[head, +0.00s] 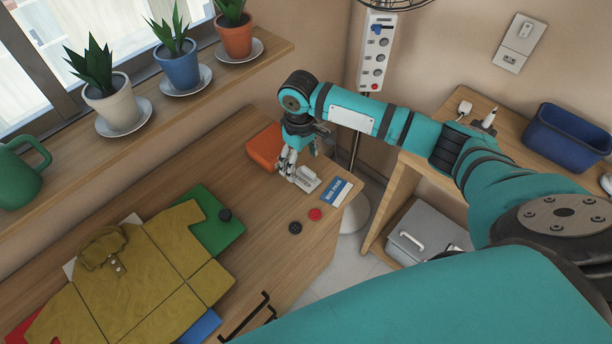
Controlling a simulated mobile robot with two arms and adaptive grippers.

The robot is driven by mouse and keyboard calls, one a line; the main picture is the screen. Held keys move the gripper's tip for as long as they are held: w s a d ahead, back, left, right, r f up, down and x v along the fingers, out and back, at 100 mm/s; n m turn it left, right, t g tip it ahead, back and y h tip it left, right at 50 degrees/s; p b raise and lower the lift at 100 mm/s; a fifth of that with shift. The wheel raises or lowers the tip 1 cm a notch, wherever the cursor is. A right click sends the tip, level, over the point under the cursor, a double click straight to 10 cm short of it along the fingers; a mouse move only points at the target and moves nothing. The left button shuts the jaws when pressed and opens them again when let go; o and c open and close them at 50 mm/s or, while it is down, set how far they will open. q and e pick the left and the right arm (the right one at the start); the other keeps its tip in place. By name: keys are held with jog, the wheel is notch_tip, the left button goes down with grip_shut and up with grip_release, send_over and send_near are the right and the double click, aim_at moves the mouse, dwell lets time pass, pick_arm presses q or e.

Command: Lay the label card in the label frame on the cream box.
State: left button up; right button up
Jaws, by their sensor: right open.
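A small blue and white card (336,191), which looks like the label card, lies flat near the right end of the wooden counter. Left of it is a small whitish-grey object (308,181); I cannot tell if it is the cream box or its label frame. My right gripper (290,173) points down just left of this object, its fingers open. I cannot tell whether they touch it. An orange block (265,147) sits beside and partly behind the gripper. No box that is clearly cream shows. My left gripper is not in view.
A red disc (315,214) and a black disc (295,227) lie in front of the card. A mustard shirt (150,265) covers the counter's left, over a green sheet (215,232). Potted plants stand on the sill. A side table (405,170) at right holds a blue bin (566,137).

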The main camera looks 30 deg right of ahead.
aim_at(301, 175)
jog(key=shift+w+d+f+p, duration=0.1)
jog(key=shift+w+f, duration=0.05)
jog(key=shift+f, duration=0.85)
jog(key=shift+w+d+f+p, duration=0.1)
jog(key=shift+w+f, duration=0.1)
jog(key=shift+f, duration=0.85)
jog(key=shift+w+f+p, duration=0.1)
jog(key=shift+w+f, duration=0.05)
jog(key=shift+f, duration=0.85)
jog(key=shift+c, duration=0.3)
jog(key=c, duration=1)
jog(key=shift+o, duration=0.2)
jog(key=shift+r, duration=0.15)
